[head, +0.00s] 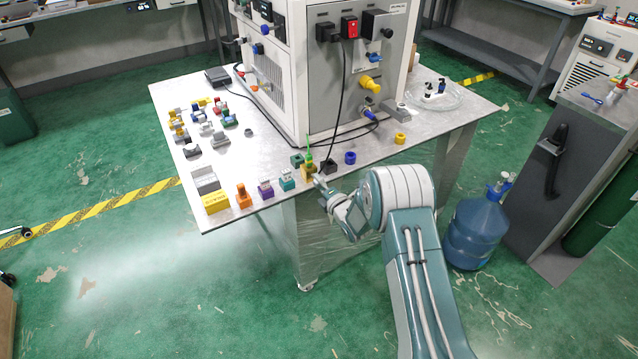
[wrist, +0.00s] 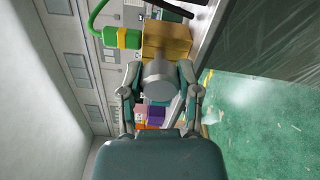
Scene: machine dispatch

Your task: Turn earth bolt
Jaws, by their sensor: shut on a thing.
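A grey round bolt head (wrist: 158,78), seemingly the earth bolt, stands out from the block's near face. My gripper (wrist: 159,72) is shut on this bolt head, one finger on each side. In the head view my gripper (head: 319,183) is at the block's near side, and the bolt is hidden there.
Orange (head: 243,197), purple (head: 265,190) and teal (head: 287,181) blocks stand left of the gripper along the table edge. A black block (head: 329,167) and a blue ring (head: 350,157) are close on the right. The machine cabinet (head: 345,100) stands behind. The floor in front is clear.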

